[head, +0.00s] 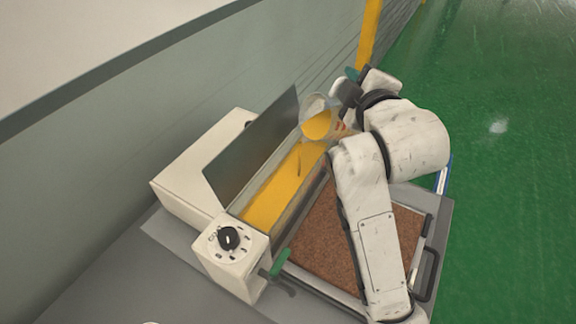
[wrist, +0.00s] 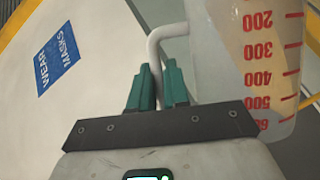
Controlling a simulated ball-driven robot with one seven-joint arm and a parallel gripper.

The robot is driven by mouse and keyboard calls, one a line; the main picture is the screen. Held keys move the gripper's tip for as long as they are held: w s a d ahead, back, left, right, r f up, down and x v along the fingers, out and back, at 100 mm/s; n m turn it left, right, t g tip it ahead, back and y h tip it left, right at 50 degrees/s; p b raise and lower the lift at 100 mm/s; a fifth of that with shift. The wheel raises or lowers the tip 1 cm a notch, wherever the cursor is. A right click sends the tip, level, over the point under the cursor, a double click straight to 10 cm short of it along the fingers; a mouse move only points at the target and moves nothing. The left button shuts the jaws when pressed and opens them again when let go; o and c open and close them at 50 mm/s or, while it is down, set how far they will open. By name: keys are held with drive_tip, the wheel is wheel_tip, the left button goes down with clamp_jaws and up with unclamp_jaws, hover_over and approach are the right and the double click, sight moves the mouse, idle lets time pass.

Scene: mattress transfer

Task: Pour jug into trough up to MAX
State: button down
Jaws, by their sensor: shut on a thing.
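My gripper (head: 352,84) is shut on the handle of the clear jug (head: 310,103), at the far end of the trough. In the wrist view its two teal fingers (wrist: 157,88) close on the pale handle (wrist: 168,32), beside the jug's red measuring marks (wrist: 268,50). The jug is tilted toward the trough and holds yellow liquid (head: 317,124). The long metal trough (head: 302,203) has yellow liquid (head: 274,200) along its length. A thin dark streak shows below the jug; I cannot tell whether it is a stream. I cannot make out a MAX mark.
A dark raised plate (head: 252,148) stands along the trough's left side. A black dial (head: 229,238) and a green lever (head: 279,262) are at its near end. A brown textured tray (head: 330,243) lies to the right. The wall is close on the left; green floor is open on the right.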

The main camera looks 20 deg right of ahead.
sight(336, 92)
drive_tip(key=shift+a+n+b, duration=0.4)
drive_tip(key=shift+a+b, duration=0.05)
drive_tip(key=shift+b, duration=0.25)
idle(0.6)
drive_tip(key=shift+s+a+f+n+t+h+b, duration=0.1)
drive_tip(key=shift+a+f+n+t+h+b, duration=0.1)
drive_tip(key=shift+a+f+n+b, duration=0.3)
drive_tip(key=shift+s+a+f+t+h+b, duration=0.1)
drive_tip(key=shift+a+t+h+b, duration=0.15)
drive_tip(key=shift+a, duration=0.45)
idle(0.7)
